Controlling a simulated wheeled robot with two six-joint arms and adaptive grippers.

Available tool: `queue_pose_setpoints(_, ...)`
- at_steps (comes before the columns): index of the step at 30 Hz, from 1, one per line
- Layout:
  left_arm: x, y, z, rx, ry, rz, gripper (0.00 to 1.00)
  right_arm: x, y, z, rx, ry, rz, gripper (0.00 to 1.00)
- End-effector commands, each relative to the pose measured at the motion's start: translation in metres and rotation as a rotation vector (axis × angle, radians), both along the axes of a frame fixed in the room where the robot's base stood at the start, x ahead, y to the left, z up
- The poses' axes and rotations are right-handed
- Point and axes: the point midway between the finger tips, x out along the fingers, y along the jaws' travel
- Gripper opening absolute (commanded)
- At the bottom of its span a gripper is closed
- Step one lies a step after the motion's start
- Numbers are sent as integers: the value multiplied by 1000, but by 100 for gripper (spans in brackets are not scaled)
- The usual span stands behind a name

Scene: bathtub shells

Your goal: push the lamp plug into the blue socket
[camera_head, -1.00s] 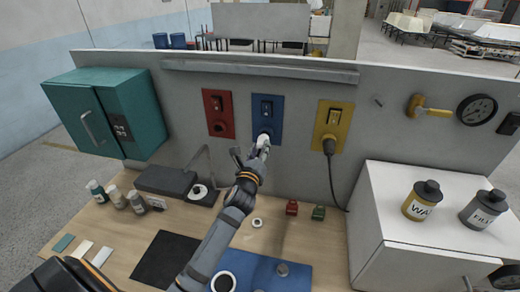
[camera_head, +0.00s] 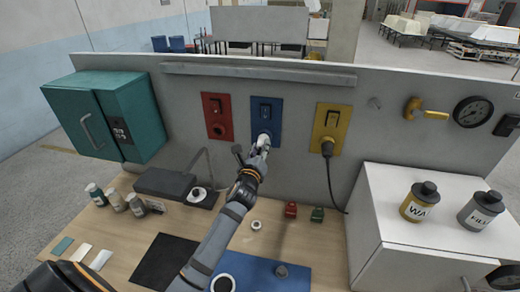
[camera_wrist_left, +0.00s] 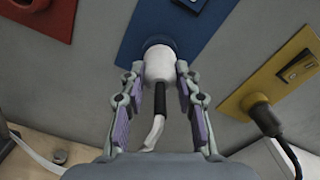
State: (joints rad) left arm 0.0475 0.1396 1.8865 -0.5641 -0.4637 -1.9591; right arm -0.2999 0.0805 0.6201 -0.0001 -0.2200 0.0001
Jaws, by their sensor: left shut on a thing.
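The lamp plug (camera_wrist_left: 159,66) is white with a dark strain relief and a pale cord hanging from it. My left gripper (camera_head: 258,152) is shut on it, one finger on each side, as the left wrist view shows (camera_wrist_left: 158,85). The plug's front end meets the round outlet of the blue socket (camera_head: 266,112). How deep it sits is hard to tell. The blue plate shows in the left wrist view (camera_wrist_left: 200,20) too. The plug also shows in the head view (camera_head: 263,140). My right gripper is not in view.
The red socket (camera_head: 217,115) is empty, and the yellow socket (camera_head: 332,122) holds a black plug (camera_head: 328,148). A teal cabinet (camera_head: 120,120) is at left. A white cabinet (camera_head: 385,215) with two canisters stands right. Small bottles (camera_head: 115,199) and a dark lamp base (camera_head: 165,182) are on the bench.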

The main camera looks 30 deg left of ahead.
Motion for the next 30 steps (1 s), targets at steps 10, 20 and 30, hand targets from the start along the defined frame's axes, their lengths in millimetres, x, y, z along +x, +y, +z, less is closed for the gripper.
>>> queue_pose_setpoints(10,4,1,3,1,-5,-1,49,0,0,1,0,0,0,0)
queue_pose_setpoints(20,4,1,1,1,-2,0,58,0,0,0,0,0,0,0)
queue_pose_setpoints(30,-52,-13,-1,-1,1,-1,58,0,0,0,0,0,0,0)
